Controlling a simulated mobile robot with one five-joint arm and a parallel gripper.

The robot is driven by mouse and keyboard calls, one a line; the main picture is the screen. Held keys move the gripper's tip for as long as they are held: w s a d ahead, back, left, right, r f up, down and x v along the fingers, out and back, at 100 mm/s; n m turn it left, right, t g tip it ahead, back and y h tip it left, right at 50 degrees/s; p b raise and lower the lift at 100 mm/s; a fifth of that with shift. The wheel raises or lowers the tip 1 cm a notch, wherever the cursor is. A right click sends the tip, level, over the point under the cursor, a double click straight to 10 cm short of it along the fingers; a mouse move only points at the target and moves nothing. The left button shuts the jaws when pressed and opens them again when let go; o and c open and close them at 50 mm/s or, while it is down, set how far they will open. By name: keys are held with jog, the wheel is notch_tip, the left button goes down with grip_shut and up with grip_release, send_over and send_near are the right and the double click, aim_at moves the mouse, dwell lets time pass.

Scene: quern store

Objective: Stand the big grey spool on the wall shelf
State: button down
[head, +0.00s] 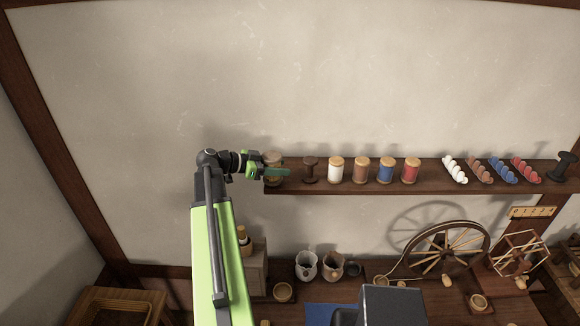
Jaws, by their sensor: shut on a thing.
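My gripper (277,171) is at the left end of the wall shelf (430,186), its green fingers shut on a greyish spool (273,156). The spool looks upright, with its pale round top showing above the fingers and its middle hidden behind them. It is over the left end of the shelf board; I cannot tell whether its base rests on the wood. To its right on the shelf are a dark empty spool (310,169) and a row of spools: white (336,171), brown (360,171), blue (385,172) and red (411,171).
Small skeins, white (455,170) to red (525,170), and a black spool (563,166) fill the shelf's right part. The wall above the shelf is clear.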

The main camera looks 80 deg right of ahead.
jog(key=shift+s+d, duration=0.3)
jog(key=shift+s, duration=0.2)
jog(key=b+x, duration=0.1)
jog(key=x, duration=0.2)
jog(key=shift+s+d, duration=0.1)
jog(key=shift+s, duration=0.15)
jog(key=shift+r, duration=0.2)
jog(key=shift+w+f, duration=0.1)
jog(key=shift+f, duration=0.15)
jog(key=c, duration=0.7)
grip_release()
jog(key=shift+r, duration=0.1)
